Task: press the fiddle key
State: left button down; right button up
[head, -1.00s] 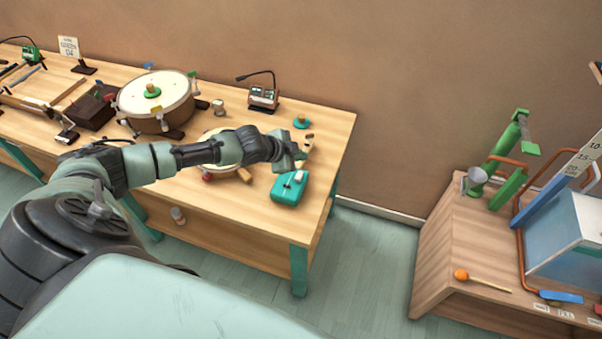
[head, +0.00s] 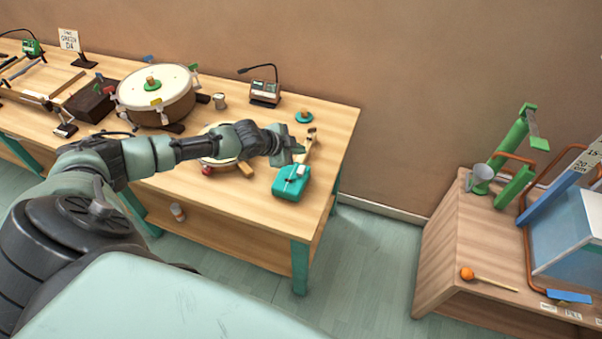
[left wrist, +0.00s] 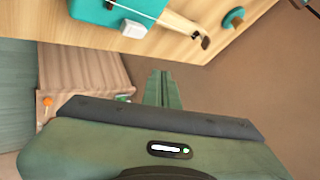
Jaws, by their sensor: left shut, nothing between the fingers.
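A teal box (head: 290,183) with a small white key (head: 293,181) on it sits near the right front corner of the wooden table. A pale wooden neck with a dark end shows behind it, so I take this to be the fiddle. In the left wrist view the teal body (left wrist: 112,12), white key (left wrist: 133,29) and neck (left wrist: 182,24) are at the top edge, partly cut off. My left gripper (head: 298,151) is shut and empty, just behind the box in the head view. Its fingers (left wrist: 162,88) point away from the key. My right gripper is out of view.
A large drum (head: 155,95), a small round drum (head: 215,160) partly behind my arm, a boxed device with a bent microphone (head: 264,92) and a teal disc (head: 304,117) share the table. A second bench (head: 450,235) stands right, across a floor gap.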

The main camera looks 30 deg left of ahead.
pick_arm(q)
jog(key=b, duration=0.3)
send_over(298, 171)
notch_tip(298, 171, down, 4)
jog(key=shift+w+f, duration=0.15)
jog(key=shift+f, duration=0.7)
dwell(1.1)
jog(key=shift+f+b, duration=0.35)
jog(key=shift+f+b, duration=0.35)
jog(key=shift+f, duration=0.25)
dwell(0.6)
jog(key=shift+r, duration=0.1)
jog(key=shift+r+p, duration=0.9)
jog(key=shift+p, duration=0.05)
